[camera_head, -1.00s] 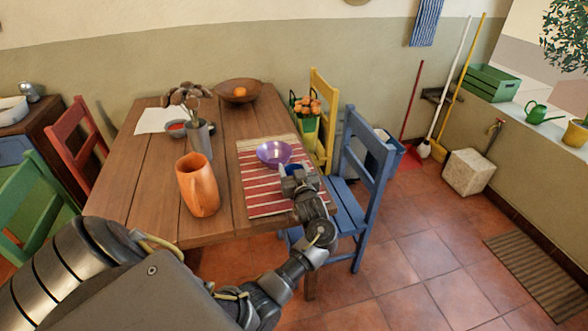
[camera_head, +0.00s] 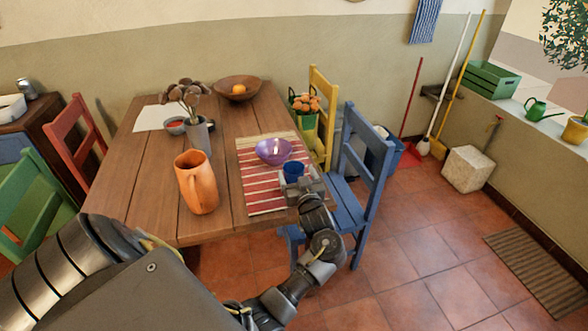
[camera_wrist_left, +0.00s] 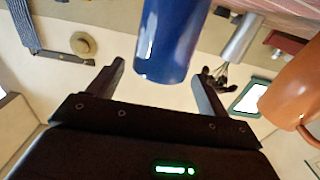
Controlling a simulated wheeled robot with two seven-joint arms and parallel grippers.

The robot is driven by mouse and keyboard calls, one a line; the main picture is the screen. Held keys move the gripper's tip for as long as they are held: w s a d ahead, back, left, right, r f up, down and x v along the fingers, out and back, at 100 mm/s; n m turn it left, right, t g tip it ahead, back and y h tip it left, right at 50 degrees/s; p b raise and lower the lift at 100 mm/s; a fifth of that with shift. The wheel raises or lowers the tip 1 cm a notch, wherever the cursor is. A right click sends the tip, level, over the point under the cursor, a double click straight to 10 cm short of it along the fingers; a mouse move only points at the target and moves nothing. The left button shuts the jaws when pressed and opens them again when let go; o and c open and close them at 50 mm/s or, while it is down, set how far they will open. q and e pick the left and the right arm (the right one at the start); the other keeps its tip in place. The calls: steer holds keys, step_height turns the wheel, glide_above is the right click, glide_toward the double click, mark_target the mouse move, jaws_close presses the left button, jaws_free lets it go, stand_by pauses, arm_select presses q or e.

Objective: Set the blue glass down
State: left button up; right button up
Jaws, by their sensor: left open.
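The blue glass (camera_head: 293,171) stands upright on the red-and-white striped placemat (camera_head: 262,190), just in front of a purple bowl (camera_head: 273,151). My left gripper (camera_head: 308,182) is right beside the glass, on its near right side. In the left wrist view the blue glass (camera_wrist_left: 168,40) shows large, ahead of and between the spread fingers of my left gripper (camera_wrist_left: 160,75), with a visible gap on each side. The gripper is open and holds nothing. My right gripper is not in view.
An orange pitcher (camera_head: 197,182) stands left of the placemat. A vase of dried flowers (camera_head: 197,135), a small bowl (camera_head: 175,125) and a wooden bowl (camera_head: 238,89) are farther back. A blue chair (camera_head: 362,150) stands close to my left arm. Bare tabletop lies left of the pitcher.

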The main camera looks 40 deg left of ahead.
arm_select(q)
steer(key=shift+v, duration=1.35)
